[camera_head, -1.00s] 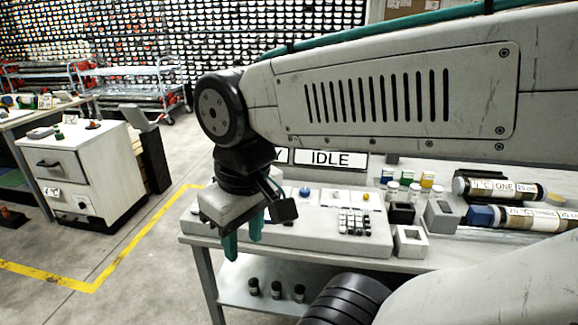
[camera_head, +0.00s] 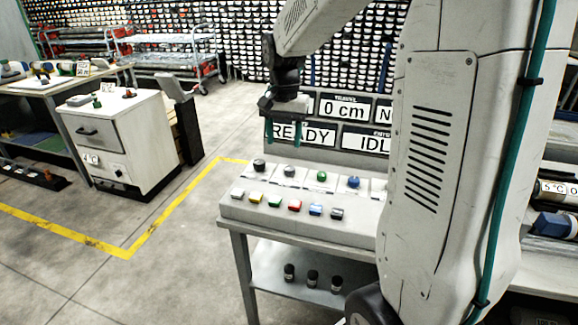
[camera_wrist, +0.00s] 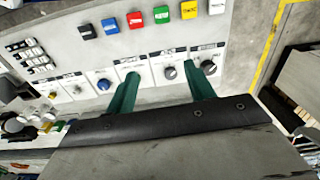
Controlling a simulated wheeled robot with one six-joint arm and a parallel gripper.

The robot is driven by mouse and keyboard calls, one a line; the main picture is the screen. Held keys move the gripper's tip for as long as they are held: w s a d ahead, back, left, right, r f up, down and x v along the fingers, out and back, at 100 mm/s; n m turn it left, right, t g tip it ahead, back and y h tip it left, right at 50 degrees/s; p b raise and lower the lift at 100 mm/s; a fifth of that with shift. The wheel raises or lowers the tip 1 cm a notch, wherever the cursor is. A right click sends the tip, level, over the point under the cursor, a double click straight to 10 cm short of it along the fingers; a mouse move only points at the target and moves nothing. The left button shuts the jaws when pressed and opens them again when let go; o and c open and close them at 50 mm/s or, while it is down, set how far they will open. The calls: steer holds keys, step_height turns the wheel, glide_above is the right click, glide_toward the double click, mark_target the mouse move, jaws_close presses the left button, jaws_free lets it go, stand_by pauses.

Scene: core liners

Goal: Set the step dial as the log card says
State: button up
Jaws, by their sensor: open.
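My gripper (camera_head: 284,138) is open and empty above the panel's left part. In the wrist view my gripper (camera_wrist: 163,90) has its teal fingers spread, with one dark knob (camera_wrist: 170,72) showing between them and another (camera_wrist: 208,67) beside the right finger. I cannot make out the log card.
Coloured buttons, including a red one (camera_head: 295,205), line the panel's front. Displays behind read "0 cm", "READY" (camera_head: 290,132) and partly "IDLE" (camera_head: 365,141). My arm hides the panel's right side. A white cabinet (camera_head: 105,145) stands left; the floor between is clear.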

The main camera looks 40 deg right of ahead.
mark_target(290, 168)
steer(key=w+d+f+m, duration=0.1)
steer(key=w+d+f, duration=0.1)
steer(key=f, duration=0.1)
steer(key=w+d+f+m, duration=0.1)
steer(key=w+d+f, duration=0.1)
steer(key=w+d, duration=0.1)
steer(key=w+d+f+m, duration=0.1)
steer(key=w+d+f, duration=0.1)
steer(key=f, duration=0.1)
steer(key=shift+w+d+f+m, duration=0.15)
steer(key=shift+w+f+m, duration=0.15)
steer(key=shift+w, duration=0.05)
step_height(290, 168, down, 8)
steer(key=shift+r, duration=0.15)
steer(key=c, duration=1)
